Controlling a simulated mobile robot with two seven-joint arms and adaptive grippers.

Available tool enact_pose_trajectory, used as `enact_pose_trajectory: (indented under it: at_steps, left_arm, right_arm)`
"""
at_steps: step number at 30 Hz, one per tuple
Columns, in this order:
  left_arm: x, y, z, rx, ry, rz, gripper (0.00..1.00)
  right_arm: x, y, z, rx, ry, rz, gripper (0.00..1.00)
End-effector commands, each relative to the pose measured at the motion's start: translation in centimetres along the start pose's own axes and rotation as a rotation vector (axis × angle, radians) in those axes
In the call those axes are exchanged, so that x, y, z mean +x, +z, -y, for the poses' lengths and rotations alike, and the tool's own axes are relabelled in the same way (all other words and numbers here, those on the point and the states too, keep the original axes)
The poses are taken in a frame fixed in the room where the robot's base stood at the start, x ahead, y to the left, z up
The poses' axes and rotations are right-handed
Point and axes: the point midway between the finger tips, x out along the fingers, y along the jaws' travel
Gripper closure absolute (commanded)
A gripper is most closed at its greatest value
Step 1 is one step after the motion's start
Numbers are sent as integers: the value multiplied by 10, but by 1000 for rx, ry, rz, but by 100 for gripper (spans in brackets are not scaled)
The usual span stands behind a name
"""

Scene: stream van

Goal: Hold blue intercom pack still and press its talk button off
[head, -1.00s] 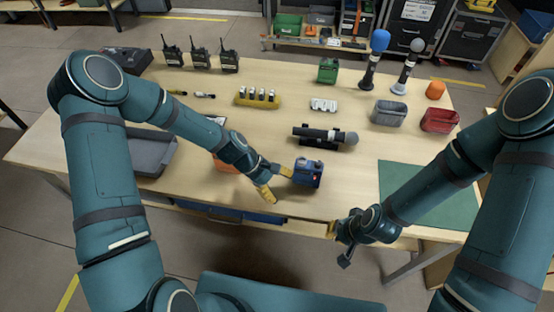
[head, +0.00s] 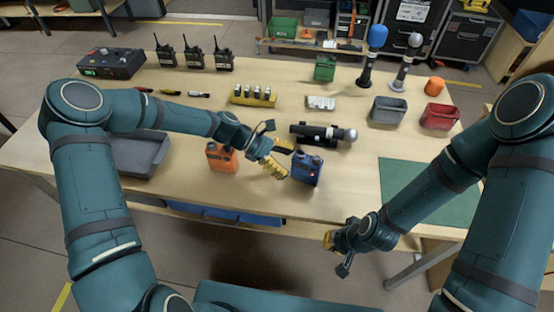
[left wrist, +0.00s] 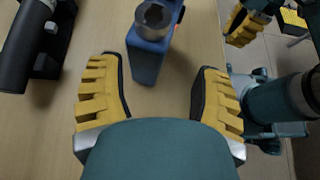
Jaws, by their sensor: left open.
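The blue intercom pack (head: 306,171) stands upright on the table near its front edge. In the left wrist view its blue body (left wrist: 148,58) with a grey knob on top lies just ahead of the gap between my fingers. My left gripper (head: 281,160) is just left of the pack, open and empty, its yellow fingers spread; they also show in the left wrist view (left wrist: 160,68). My right gripper (head: 336,252) hangs at the table's front edge, right of and nearer than the pack; its opening is unclear. I cannot make out the talk button.
An orange pack (head: 222,158) stands left of my left gripper. A dark cylinder on a cradle (head: 318,135) lies just behind the blue pack. A green pack (head: 324,69) stands farther back. A grey tray (head: 140,153) is at left; a green mat (head: 440,205) lies bare at right.

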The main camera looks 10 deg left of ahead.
Motion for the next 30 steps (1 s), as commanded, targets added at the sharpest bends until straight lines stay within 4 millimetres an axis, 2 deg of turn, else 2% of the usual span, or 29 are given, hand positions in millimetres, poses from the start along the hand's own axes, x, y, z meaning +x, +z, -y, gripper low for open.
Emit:
enact_pose_trajectory:
  at_steps: [4,15,30]
  left_arm:
    - [19,-3,1,1,-2,0,35]
    - [51,-1,1,0,-2,0,35]
    - [57,0,0,0,-1,-1,36]
  right_arm:
    - [12,5,-5,-3,-1,10,100]
    - [18,4,-7,-3,-1,7,100]
    - [19,3,-7,-3,-1,5,100]
